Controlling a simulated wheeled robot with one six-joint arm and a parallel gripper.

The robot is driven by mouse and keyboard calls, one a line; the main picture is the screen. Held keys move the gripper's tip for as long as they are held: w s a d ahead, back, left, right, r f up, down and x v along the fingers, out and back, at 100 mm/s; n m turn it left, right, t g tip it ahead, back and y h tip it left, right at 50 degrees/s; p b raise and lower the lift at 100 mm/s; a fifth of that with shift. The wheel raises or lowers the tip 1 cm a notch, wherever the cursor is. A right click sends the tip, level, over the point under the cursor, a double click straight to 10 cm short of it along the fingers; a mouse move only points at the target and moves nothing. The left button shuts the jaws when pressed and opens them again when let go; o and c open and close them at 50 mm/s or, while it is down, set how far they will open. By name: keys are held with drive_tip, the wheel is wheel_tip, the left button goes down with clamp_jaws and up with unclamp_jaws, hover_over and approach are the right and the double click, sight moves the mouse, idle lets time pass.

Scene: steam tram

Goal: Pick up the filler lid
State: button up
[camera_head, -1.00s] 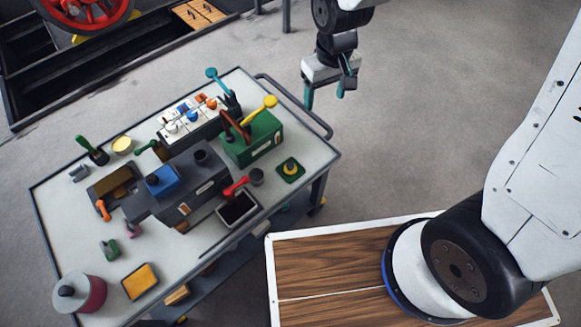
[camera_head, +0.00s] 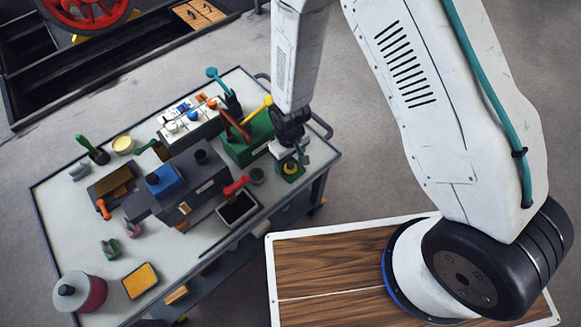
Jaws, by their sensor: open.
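I cannot tell for sure which piece is the filler lid. Another is a green square piece with a yellow centre (camera_head: 290,170) near the cart's right edge. My gripper (camera_head: 291,161) is over the right end of the cart, at or just above the green and yellow piece, and partly overlaps it in view. Its jaws are open and small in the picture. I cannot tell whether they touch anything.
The grey cart (camera_head: 50,215) carries a dark boiler box (camera_head: 200,185), a green box (camera_head: 245,150) with levers, a black tray (camera_head: 238,208) and a red canister (camera_head: 92,295). The green box stands close left of my gripper. Open floor lies beyond the cart's right side.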

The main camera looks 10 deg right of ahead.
sight(291, 167)
wheel_tip(291, 167, down, 3)
drive_tip(key=shift+d+f, duration=0.1)
drive_tip(key=shift+f, duration=0.1)
drive_tip(key=shift+c, duration=0.4)
drive_tip(key=c, duration=1.1)
drive_tip(key=shift+r, duration=0.1)
